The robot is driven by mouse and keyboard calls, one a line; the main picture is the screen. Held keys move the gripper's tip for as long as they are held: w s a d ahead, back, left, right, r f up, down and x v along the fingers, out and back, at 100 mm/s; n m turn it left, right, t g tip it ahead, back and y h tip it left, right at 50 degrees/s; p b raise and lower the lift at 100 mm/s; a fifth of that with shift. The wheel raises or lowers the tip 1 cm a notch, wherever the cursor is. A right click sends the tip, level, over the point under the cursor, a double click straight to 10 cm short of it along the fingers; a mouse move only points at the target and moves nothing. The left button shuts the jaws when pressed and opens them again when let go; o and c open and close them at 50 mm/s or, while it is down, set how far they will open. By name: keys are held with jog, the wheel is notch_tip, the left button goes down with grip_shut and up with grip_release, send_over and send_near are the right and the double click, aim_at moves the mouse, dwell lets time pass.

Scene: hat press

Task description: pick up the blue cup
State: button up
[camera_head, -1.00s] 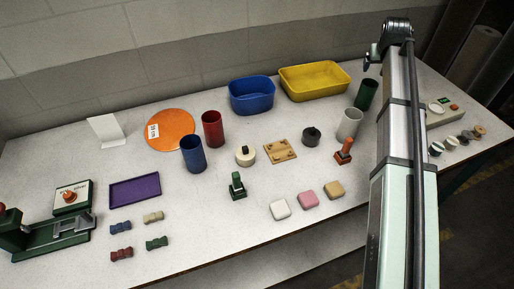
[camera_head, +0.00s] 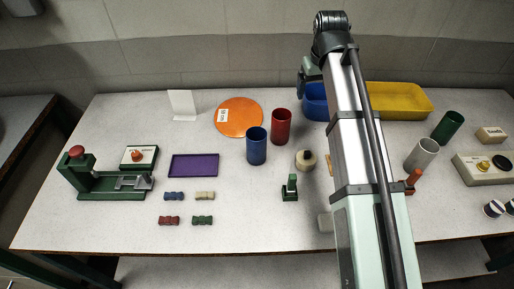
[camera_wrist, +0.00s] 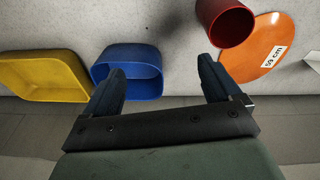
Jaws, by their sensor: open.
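The blue cup (camera_head: 257,146) stands upright on the grey table in the head view, left of and slightly in front of the red cup (camera_head: 281,127). I do not see the blue cup in the wrist view. My gripper (camera_wrist: 162,66) is open in the wrist view with nothing between its fingers. Beyond the fingers are the blue bin (camera_wrist: 145,90) and the red cup (camera_wrist: 226,24). In the head view my arm hides most of the gripper, which is up by the back of the table, right of the blue cup.
An orange disc (camera_head: 239,118) lies behind the blue cup and a purple tray (camera_head: 194,166) to its left. A beige round block (camera_head: 306,160) and a green stamp-like piece (camera_head: 290,188) stand to its right. A yellow bin (camera_head: 400,101) is at the back right.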

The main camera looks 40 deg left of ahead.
jog(key=s+a+r+n+g+h, duration=0.1)
jog(key=s+a+n, duration=0.15)
jog(key=s, duration=0.65)
jog(key=s+a+n+g, duration=0.1)
jog(key=s+a, duration=0.3)
jog(key=s, duration=0.6)
send_over(256, 147)
jog(key=w+a, duration=0.2)
jog(key=a, duration=0.1)
notch_tip(256, 147, down, 7)
jog(key=shift+w+d+f, duration=0.1)
jog(key=shift+d+f, duration=0.05)
jog(key=shift+f, duration=1.45)
jog(key=shift+w+d+f, duration=0.1)
jog(key=shift+d+f, duration=0.05)
jog(key=shift+f, duration=1.45)
jog(key=c, duration=1.1)
jog(key=shift+r, duration=0.2)
jog(key=shift+c, duration=0.2)
